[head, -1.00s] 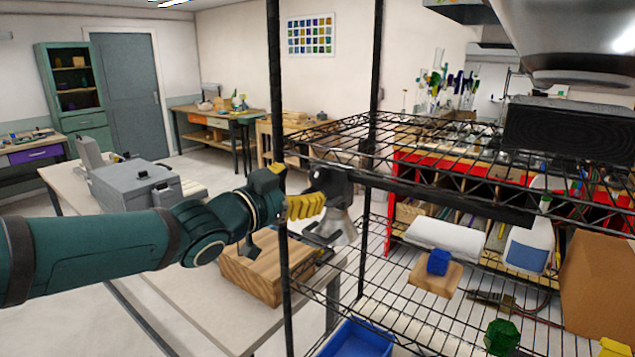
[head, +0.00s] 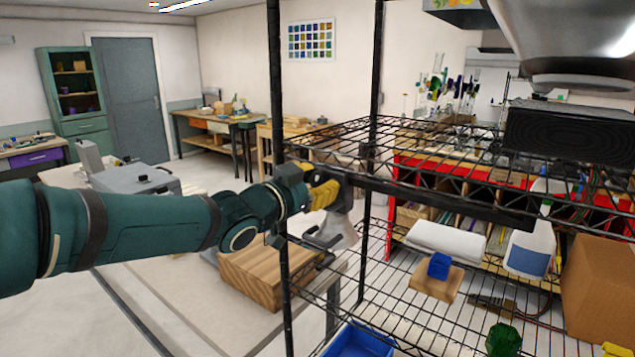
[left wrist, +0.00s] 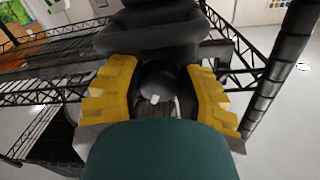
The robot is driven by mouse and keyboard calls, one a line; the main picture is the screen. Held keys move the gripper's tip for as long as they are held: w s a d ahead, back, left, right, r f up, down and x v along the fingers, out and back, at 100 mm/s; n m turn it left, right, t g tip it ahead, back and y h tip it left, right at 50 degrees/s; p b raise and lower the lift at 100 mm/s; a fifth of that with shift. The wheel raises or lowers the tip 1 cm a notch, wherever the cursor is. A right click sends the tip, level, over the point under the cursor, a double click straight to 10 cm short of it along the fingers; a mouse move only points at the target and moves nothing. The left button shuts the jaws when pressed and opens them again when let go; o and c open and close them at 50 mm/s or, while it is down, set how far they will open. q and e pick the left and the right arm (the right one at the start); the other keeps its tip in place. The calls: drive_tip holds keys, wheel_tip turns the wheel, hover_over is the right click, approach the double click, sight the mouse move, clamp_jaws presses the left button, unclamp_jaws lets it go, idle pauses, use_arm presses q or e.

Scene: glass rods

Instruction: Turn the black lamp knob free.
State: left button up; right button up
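The lamp hangs at the left end of the black wire shelf, its grey flared shade (head: 337,232) pointing down. My left gripper (head: 326,190), with yellow ridged fingers, reaches it from the left, past the front shelf post. In the left wrist view a round black knob (left wrist: 158,78) lies between the two yellow fingers of my left gripper (left wrist: 160,72), below a larger black part of the lamp. The fingers stand apart on both sides of the knob; narrow gaps seem to show, but contact is hard to tell. In the head view the fingers hide the knob. My right gripper is out of view.
Black shelf posts (head: 274,120) stand close to my left arm. A wooden block (head: 266,275) sits on the table behind and below the gripper. The lower shelf holds a blue bin (head: 358,340), a blue cube (head: 439,265) on a wooden piece and a spray bottle (head: 528,250).

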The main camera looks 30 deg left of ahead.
use_arm(q)
drive_tip(key=shift+n, duration=1.2)
drive_tip(key=n, duration=0.3)
clamp_jaws()
drive_tip(key=o, duration=1.2)
unclamp_jaws()
drive_tip(key=s+a, duration=0.1)
drive_tip(key=s, duration=1)
drive_tip(key=shift+s+a+f, duration=0.2)
drive_tip(key=shift+s, duration=0.2)
